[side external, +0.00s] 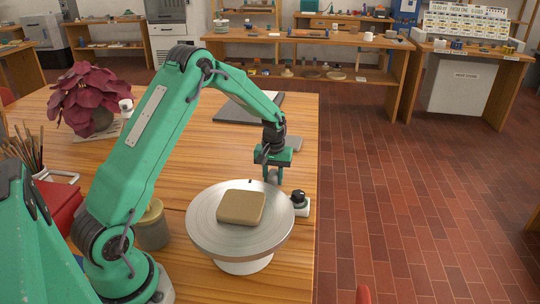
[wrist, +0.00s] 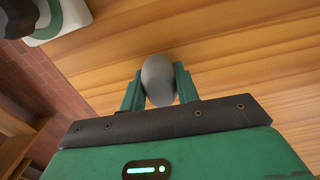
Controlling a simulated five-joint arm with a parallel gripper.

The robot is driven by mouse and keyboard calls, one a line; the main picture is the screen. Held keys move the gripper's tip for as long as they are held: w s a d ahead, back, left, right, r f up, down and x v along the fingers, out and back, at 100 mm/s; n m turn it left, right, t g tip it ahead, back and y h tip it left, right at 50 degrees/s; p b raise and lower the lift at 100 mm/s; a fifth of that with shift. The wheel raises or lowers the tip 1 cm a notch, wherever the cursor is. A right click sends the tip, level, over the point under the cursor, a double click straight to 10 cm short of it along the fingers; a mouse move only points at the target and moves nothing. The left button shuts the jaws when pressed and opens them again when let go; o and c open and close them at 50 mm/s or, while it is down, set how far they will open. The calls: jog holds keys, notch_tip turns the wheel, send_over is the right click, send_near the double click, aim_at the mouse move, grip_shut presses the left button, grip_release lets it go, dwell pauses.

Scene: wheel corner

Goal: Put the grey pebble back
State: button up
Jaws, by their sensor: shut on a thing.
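The grey pebble (wrist: 158,80) is smooth and rounded, and sits between the two green fingers of my gripper (wrist: 159,88) in the wrist view. My gripper is shut on it, over the wooden table. In the side external view my gripper (side external: 274,180) points down behind the turntable, near the table's right edge. The turntable (side external: 204,228) is a round grey disc on a white foot. A tan block (side external: 242,207) with rounded corners lies on it.
A black knob on a white base (side external: 299,202) stands right of the turntable, close to the table edge. A lidded jar (side external: 152,230) stands left of it. A flat grey object (side external: 292,143) lies behind my gripper. A plant (side external: 88,98) stands at the back left.

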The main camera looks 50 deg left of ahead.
aim_at(274, 172)
jog(key=shift+f, duration=0.4)
jog(key=o, duration=0.9)
jog(key=shift+o, duration=0.2)
jog(key=shift+r, duration=0.15)
jog(key=shift+d+r, duration=0.1)
jog(key=shift+r, duration=3.85)
